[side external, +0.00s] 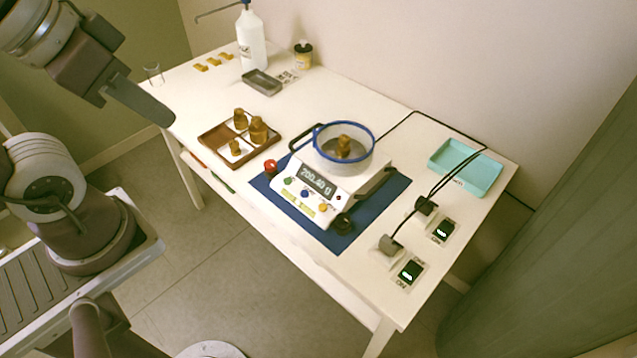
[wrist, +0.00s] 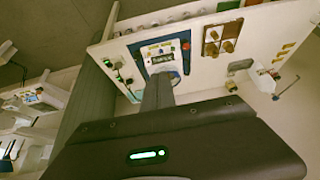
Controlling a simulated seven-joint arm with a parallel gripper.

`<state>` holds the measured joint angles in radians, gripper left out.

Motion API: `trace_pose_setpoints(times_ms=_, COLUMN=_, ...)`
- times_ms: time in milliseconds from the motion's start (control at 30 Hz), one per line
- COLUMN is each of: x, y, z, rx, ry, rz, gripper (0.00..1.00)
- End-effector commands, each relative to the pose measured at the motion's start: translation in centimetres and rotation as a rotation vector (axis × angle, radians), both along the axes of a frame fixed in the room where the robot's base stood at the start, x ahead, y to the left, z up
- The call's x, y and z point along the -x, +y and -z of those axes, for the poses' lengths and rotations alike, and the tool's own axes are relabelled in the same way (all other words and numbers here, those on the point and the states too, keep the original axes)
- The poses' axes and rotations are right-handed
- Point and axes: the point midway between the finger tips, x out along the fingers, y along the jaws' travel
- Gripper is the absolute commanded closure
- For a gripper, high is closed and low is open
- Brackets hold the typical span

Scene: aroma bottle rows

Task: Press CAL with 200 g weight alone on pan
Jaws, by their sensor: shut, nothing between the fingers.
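The balance (side external: 325,190) stands on a blue mat (side external: 381,200); its display (side external: 319,182) appears to read 200.40 g. A brass weight (side external: 343,147) stands alone on the pan inside a clear ring with a blue rim (side external: 318,142). Coloured buttons, including green, blue and orange ones, line the front panel (side external: 303,197); their labels are too small to read. My gripper (side external: 165,118) is shut and empty, high at the upper left, well away from the balance. The balance display (wrist: 165,69) also shows in the wrist view beyond my gripper (wrist: 157,82).
A brown tray (side external: 214,137) holds several brass weights left of the balance. A teal tray (side external: 466,168), two plugs with cables and two green-lit switches (side external: 443,231) are at the right. A white bottle (side external: 251,40), grey dish (side external: 261,83) and small jar (side external: 303,54) stand at the back.

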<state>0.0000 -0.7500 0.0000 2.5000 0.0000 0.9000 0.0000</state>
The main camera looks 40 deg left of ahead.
Motion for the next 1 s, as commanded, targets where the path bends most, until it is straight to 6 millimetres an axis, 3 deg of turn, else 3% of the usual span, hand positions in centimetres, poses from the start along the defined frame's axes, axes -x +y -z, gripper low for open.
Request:
trace_pose_setpoints(times_ms=300, x=-0.4, y=0.1, z=0.1, rx=-0.010, ry=0.004, rz=-0.003, gripper=1.00)
trace_pose_setpoints(times_ms=367, x=-1.4, y=0.5, z=0.4, rx=-0.033, ry=0.014, rz=-0.009, gripper=1.00)
trace_pose_setpoints(times_ms=467, x=-4.7, y=1.5, z=1.8, rx=-0.097, ry=0.044, rz=-0.012, gripper=1.00)
trace_pose_setpoints(times_ms=567, x=-8.9, y=2.6, z=4.2, rx=-0.155, ry=0.075, rz=0.016, gripper=1.00)
trace_pose_setpoints(times_ms=733, x=-14.9, y=3.2, z=10.2, rx=-0.143, ry=0.113, rz=0.107, gripper=1.00)
trace_pose_setpoints(times_ms=867, x=-18.1, y=2.0, z=15.6, rx=-0.034, ry=0.115, rz=0.184, gripper=1.00)
trace_pose_setpoints(times_ms=1000, x=-20.4, y=-0.6, z=20.5, rx=0.164, ry=0.078, rz=0.231, gripper=1.00)
